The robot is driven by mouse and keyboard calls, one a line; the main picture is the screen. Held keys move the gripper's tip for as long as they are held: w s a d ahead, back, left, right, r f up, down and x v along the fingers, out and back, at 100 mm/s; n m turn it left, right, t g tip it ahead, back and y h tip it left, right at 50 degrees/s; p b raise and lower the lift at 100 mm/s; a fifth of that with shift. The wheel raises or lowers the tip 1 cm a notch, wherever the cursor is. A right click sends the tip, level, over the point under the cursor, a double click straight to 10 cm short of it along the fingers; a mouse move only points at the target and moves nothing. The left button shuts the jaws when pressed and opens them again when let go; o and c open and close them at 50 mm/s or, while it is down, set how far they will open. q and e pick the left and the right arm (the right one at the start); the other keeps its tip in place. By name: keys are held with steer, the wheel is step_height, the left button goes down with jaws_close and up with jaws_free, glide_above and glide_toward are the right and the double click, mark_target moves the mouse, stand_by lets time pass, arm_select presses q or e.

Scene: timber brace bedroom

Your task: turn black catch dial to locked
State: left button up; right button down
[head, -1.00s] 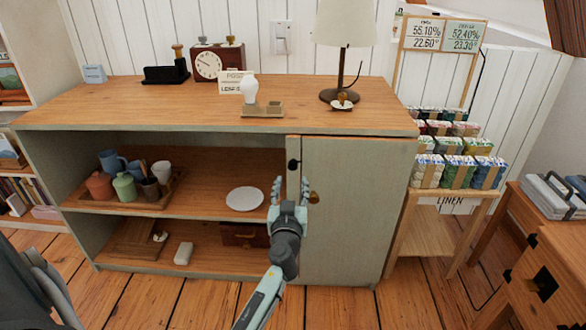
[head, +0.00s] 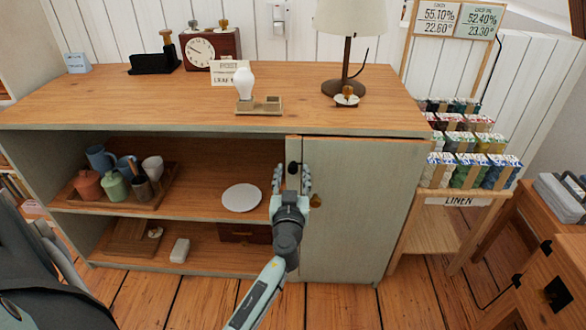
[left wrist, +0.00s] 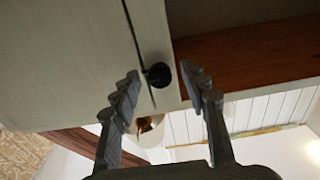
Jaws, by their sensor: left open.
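The black catch dial (head: 294,168) sits at the upper left edge of the closed cabinet door (head: 358,215). In the left wrist view the round dial (left wrist: 158,75) lies beside the door's seam, just beyond and between my fingertips. My left gripper (head: 292,180) is open in front of the dial, one finger on each side, and it also shows in the left wrist view (left wrist: 160,90). I cannot tell whether either finger touches the dial. A brass knob (head: 315,201) is on the door just right of the gripper. My right gripper is not in view.
The open shelves left of the door hold a white plate (head: 242,198), a tray of mugs (head: 155,198) and a white block (head: 180,250). A lamp (head: 348,40) stands on the cabinet top (head: 190,100). A yarn stand (head: 455,185) is at the right.

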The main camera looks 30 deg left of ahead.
arm_select(q)
steer(key=shift+c, duration=0.9)
jaws_close()
